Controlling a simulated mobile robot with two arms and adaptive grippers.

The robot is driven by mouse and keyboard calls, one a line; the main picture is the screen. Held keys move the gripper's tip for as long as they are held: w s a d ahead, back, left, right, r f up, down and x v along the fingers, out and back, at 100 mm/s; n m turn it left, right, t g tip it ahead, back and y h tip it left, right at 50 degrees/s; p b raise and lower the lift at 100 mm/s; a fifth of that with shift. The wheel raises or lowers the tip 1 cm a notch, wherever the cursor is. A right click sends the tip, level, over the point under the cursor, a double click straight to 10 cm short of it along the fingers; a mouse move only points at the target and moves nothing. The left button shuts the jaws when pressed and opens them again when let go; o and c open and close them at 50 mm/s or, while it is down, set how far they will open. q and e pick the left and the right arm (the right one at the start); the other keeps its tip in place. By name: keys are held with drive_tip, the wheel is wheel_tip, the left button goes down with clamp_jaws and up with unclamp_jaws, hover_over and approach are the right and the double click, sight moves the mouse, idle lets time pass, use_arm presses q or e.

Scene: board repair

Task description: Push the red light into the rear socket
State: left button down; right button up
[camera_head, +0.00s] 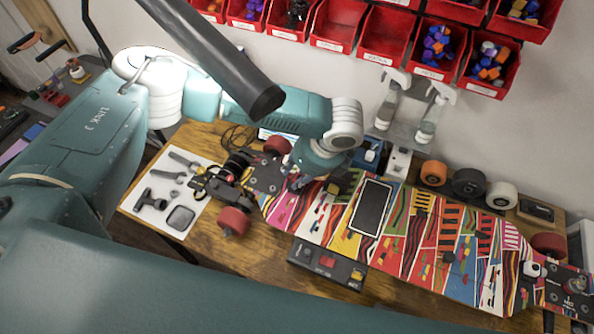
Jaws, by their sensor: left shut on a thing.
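A long skateboard deck (400,222) with a colourful striped pattern lies across the bench, with red wheels (234,220) at its left end. My left gripper (301,183) is low over the left part of the deck, below its teal wrist. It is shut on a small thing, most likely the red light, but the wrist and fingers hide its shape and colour. I cannot make out the rear socket, or whether the held thing touches the board. My right gripper is not in view.
A dark box with a red button (328,262) lies at the deck's near edge. Tools lie on a white mat (150,217) at the left. Red parts bins (433,48) hang on the wall.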

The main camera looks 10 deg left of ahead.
use_arm(q)
drive_tip(key=shift+f, duration=0.45)
idle(0.9)
drive_tip(key=c, duration=1)
unclamp_jaws()
drive_tip(key=shift+r, duration=0.1)
drive_tip(key=shift+r, duration=0.1)
drive_tip(key=shift+r+p, duration=1.3)
drive_tip(key=shift+p, duration=0.4)
